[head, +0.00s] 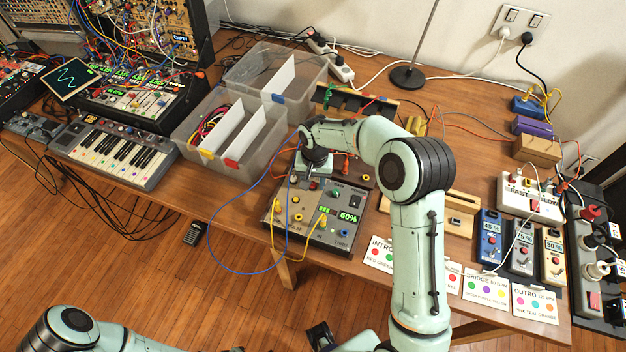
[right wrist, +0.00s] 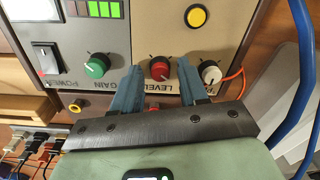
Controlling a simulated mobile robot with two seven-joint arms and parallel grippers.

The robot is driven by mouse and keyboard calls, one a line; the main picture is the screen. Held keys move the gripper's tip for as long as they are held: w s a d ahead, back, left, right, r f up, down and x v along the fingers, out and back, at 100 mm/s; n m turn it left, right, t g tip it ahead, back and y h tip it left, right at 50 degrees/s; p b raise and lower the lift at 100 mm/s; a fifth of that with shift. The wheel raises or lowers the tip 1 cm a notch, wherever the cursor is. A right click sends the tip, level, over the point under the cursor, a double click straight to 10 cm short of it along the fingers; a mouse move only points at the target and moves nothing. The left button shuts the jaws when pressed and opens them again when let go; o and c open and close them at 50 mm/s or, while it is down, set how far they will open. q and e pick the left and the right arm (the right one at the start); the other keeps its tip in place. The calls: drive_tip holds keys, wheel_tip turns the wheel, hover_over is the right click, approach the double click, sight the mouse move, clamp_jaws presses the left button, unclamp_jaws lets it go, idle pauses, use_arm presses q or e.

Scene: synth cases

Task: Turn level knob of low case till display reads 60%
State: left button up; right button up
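The low case (head: 309,229) stands on the wooden table in the middle of the head view. Its green display (head: 348,217) appears to read 60%. My right gripper (head: 316,174) reaches down over the far side of the case. In the right wrist view, the red level knob (right wrist: 160,71) lies between the two blue fingers of my right gripper (right wrist: 158,82), with a gap on each side. The gripper looks open around it. The knob's base is in sight, and the label LEVEL is partly covered by a finger.
In the right wrist view, a green gain knob (right wrist: 96,66) and a white knob (right wrist: 209,73) flank the red one. Yellow cables (head: 277,226) cross the case front. Clear bins (head: 222,140) stand at left and cards (head: 486,287) at right.

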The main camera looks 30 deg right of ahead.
sight(314, 184)
clamp_jaws()
drive_tip(key=shift+n, duration=0.3)
drive_tip(key=shift+o, duration=1.2)
unclamp_jaws()
drive_tip(key=shift+r, duration=0.1)
wheel_tip(314, 184, up, 13)
drive_tip(key=p, duration=0.1)
drive_tip(key=shift+d+r, duration=0.15)
drive_tip(key=shift+s, duration=0.1)
